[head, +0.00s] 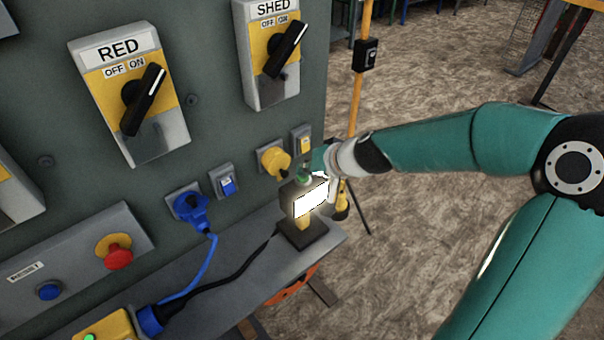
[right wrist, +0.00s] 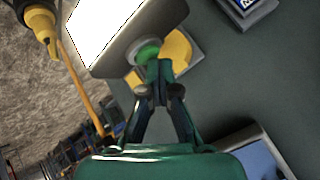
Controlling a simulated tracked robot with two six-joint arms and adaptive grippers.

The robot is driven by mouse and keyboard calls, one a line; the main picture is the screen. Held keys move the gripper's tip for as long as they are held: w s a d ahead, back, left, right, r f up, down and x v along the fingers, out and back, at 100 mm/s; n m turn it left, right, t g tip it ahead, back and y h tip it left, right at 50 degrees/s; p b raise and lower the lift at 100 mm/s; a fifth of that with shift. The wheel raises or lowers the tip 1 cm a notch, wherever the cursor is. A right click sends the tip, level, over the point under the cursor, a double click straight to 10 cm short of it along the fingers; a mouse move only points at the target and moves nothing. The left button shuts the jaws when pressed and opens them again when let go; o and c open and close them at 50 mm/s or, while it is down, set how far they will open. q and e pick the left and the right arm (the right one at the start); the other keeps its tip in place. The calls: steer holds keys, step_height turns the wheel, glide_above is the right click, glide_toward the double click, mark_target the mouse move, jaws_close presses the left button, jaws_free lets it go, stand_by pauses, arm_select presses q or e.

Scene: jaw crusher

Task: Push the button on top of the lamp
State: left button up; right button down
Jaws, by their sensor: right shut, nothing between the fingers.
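The lamp (head: 290,199) stands upright on the grey ledge, its front panel glowing bright white. It also shows in the right wrist view (right wrist: 158,28), with the lit panel at the upper left. The green button (right wrist: 147,52) is on top of the lamp, partly covered by my fingertips. My right gripper (right wrist: 158,72) is shut and empty, with its tips at the button. I cannot tell for sure whether they press it. In the head view my right gripper (head: 306,170) comes in from the right, just above the lamp. My left gripper is not in view.
A yellow socket (head: 273,160) and a blue plug (head: 191,207) are on the panel close to the lamp. A black cable (head: 235,264) runs along the ledge (head: 325,236). A red stop button (head: 118,257) is at lower left. A yellow post (head: 361,85) stands behind.

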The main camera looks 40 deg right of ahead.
mark_target(305, 178)
steer(key=shift+f, duration=0.15)
steer(key=shift+f+b, duration=0.25)
steer(key=shift+b, duration=0.15)
steer(key=shift+s+a+f, duration=0.1)
steer(key=shift+s, duration=0.05)
steer(key=shift+a+r, duration=0.1)
steer(key=shift+r, duration=0.1)
stand_by(0.5)
steer(key=shift+r+p, duration=0.6)
steer(key=shift+p, duration=0.15)
step_height(305, 178, up, 5)
steer(key=p, duration=0.4)
steer(key=shift+r, duration=0.1)
steer(key=shift+w, duration=0.2)
